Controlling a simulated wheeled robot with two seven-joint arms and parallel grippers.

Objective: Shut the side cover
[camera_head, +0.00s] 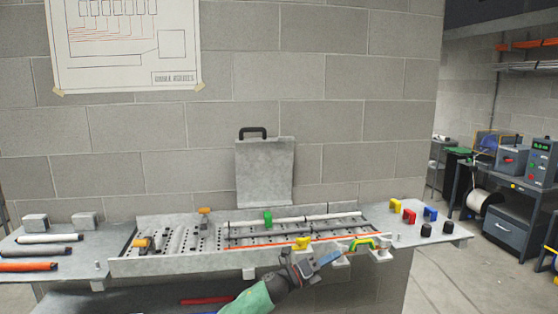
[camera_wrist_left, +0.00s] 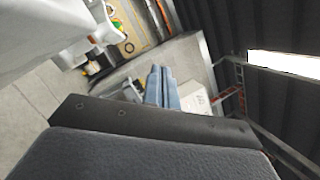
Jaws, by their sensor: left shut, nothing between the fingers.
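A grey flat cover (camera_head: 264,175) with a black handle (camera_head: 252,132) on its top edge stands upright at the back of a long grey metal tray (camera_head: 150,267), in front of the block wall. I take it for the side cover; its lower edge and any hinge are hard to make out. My left gripper (camera_head: 332,257) is at the tray's front edge, right of the cover and well apart from its handle. Its blue-grey fingers are together and empty, as the left wrist view (camera_wrist_left: 162,85) also shows. My right gripper is not in view.
The tray holds rods, an orange strip, a green knob (camera_head: 268,218) and yellow clips. Dark and coloured rods (camera_head: 38,252) lie on the left table; coloured blocks (camera_head: 409,214) stand on the right. A workbench with devices (camera_head: 511,160) stands far right.

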